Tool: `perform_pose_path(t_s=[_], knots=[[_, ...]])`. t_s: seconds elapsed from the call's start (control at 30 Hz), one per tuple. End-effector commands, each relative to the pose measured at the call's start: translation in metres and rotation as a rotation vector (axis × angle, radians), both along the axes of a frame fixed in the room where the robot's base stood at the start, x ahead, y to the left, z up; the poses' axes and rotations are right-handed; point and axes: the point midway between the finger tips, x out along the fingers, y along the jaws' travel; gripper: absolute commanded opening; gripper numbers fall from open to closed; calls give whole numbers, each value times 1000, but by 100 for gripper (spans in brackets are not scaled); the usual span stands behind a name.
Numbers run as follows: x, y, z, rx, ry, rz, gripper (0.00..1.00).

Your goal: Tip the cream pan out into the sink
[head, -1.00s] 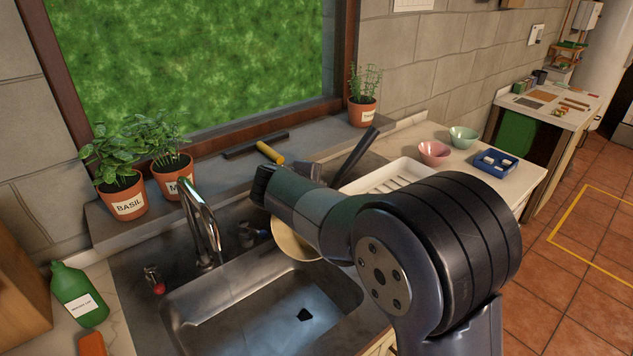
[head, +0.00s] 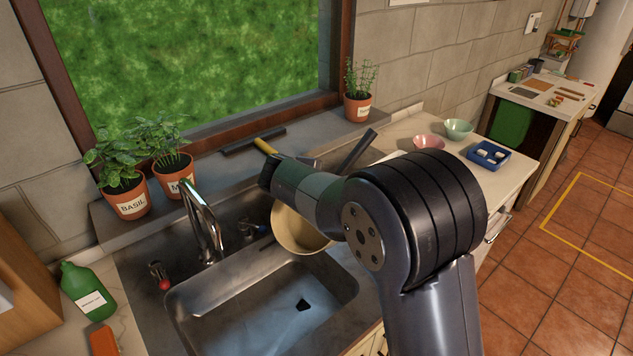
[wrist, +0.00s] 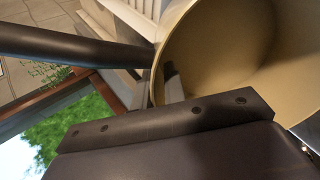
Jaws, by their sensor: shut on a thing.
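The cream pan (head: 300,234) is over the right back part of the steel sink (head: 250,298), partly hidden by my arm. Its dark handle (head: 358,150) rises up and to the right. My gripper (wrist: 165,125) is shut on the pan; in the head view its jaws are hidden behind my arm. The wrist view looks into the pan's smooth cream bowl (wrist: 235,50), with a dark shadow on its wall and no contents visible. The pan looks tilted; how far I cannot tell. The sink floor shows a bluish sheen and a dark drain.
A curved tap (head: 204,225) stands at the sink's back left. Potted herbs (head: 125,185) line the sill. A green bottle (head: 88,290) and an orange item (head: 103,338) are at the left. A pink bowl (head: 428,143), a green bowl (head: 457,129) and a blue tray (head: 488,156) sit at the right.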

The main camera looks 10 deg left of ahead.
Motion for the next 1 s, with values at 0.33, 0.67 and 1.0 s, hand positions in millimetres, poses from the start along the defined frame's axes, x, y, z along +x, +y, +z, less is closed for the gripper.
perform_pose_path(t_s=[0.33, 0.67, 1.0], knots=[[2, -1, 3, 3, 13, 0, 0], [9, -3, -4, 26, 92, 0, 0], [10, -3, -8, 28, 98, 1, 0]])
